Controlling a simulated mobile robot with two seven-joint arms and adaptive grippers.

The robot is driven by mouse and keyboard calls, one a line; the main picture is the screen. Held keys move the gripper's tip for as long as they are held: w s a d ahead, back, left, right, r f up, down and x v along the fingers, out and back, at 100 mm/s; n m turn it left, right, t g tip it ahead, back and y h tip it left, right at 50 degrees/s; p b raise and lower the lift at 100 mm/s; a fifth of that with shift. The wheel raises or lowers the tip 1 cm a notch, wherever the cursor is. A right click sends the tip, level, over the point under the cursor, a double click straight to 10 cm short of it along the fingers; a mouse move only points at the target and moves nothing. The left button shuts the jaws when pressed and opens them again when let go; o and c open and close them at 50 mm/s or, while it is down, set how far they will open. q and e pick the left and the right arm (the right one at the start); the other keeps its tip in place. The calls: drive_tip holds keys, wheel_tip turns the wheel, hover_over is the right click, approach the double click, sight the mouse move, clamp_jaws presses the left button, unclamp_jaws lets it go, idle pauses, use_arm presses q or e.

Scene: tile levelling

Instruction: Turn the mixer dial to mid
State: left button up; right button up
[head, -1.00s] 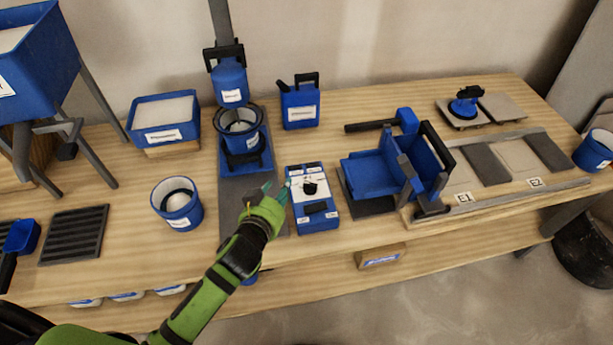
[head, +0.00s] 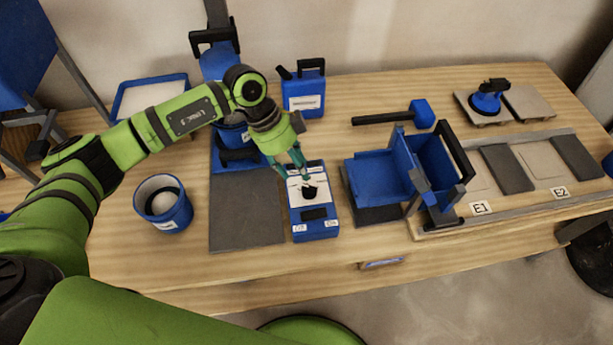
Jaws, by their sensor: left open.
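The mixer control box (head: 313,225) is a blue box with a white top face, lying on the table near the middle of the view. Its black dial (head: 309,193) sits on the white face; where the dial points is too small to tell. My left gripper (head: 293,172) is open, with its teal fingers pointing down over the far part of the box, just behind the dial. I cannot tell whether the fingers touch the dial. The labels at the far end of the box are partly hidden by the fingers. My right gripper is not in view.
The mixer (head: 218,62) stands behind my left arm, its bucket partly hidden. A blue bucket (head: 163,203) stands left, a blue jug (head: 303,95) behind the box. A blue hinged holder (head: 380,178) and a mallet (head: 421,114) lie right. The grey mat (head: 245,215) is bare in front.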

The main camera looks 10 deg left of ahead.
sight(307, 188)
use_arm(q)
drive_tip(key=shift+a+f, duration=0.1)
drive_tip(key=shift+f, duration=0.2)
drive_tip(key=x, duration=0.6)
drive_tip(key=shift+s+f, duration=0.1)
drive_tip(key=shift+f, duration=0.1)
clamp_jaws()
